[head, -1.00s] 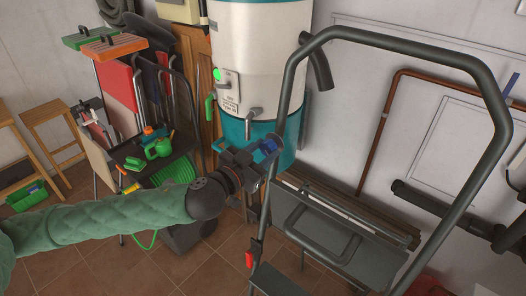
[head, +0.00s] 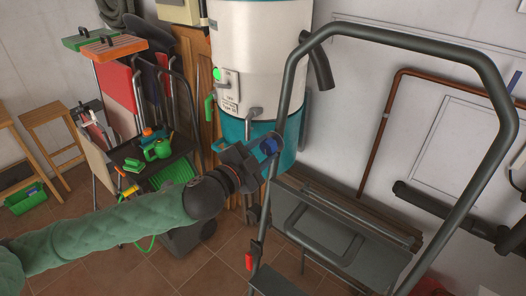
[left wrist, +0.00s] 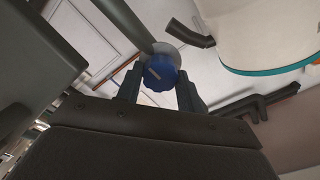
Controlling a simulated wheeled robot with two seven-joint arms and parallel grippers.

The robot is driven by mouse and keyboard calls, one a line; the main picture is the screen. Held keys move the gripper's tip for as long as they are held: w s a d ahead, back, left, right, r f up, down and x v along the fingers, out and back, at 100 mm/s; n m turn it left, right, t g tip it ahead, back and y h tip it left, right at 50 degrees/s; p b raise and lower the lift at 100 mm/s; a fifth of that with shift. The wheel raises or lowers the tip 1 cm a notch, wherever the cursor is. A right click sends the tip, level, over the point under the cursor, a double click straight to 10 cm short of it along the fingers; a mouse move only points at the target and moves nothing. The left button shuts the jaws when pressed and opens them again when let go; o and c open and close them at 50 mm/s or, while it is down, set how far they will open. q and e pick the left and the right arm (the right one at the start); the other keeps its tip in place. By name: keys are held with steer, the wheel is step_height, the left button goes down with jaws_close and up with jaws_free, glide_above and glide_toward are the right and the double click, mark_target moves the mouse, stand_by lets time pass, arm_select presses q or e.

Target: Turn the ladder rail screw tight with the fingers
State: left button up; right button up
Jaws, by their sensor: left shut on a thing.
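The ladder rail screw has a blue knob (left wrist: 160,72) that shows at the centre of the left wrist view, beside the dark ladder rail (left wrist: 122,18). In the head view the blue knob (head: 269,147) sits at the left rail of the grey ladder (head: 281,115). My left gripper (head: 264,147) reaches the knob from the left. In the left wrist view its two fingers (left wrist: 160,90) stand on either side of the knob and are shut on it. The screw's shaft is hidden. My right gripper is not in view.
The white and teal boiler (head: 262,50) stands close behind the gripper. Wooden stools (head: 50,118) stand further left. The ladder's large hoop frames the right side.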

arm_select(q)
steer(key=shift+m, duration=0.5)
steer(key=o, duration=1)
steer(key=shift+a, duration=0.1)
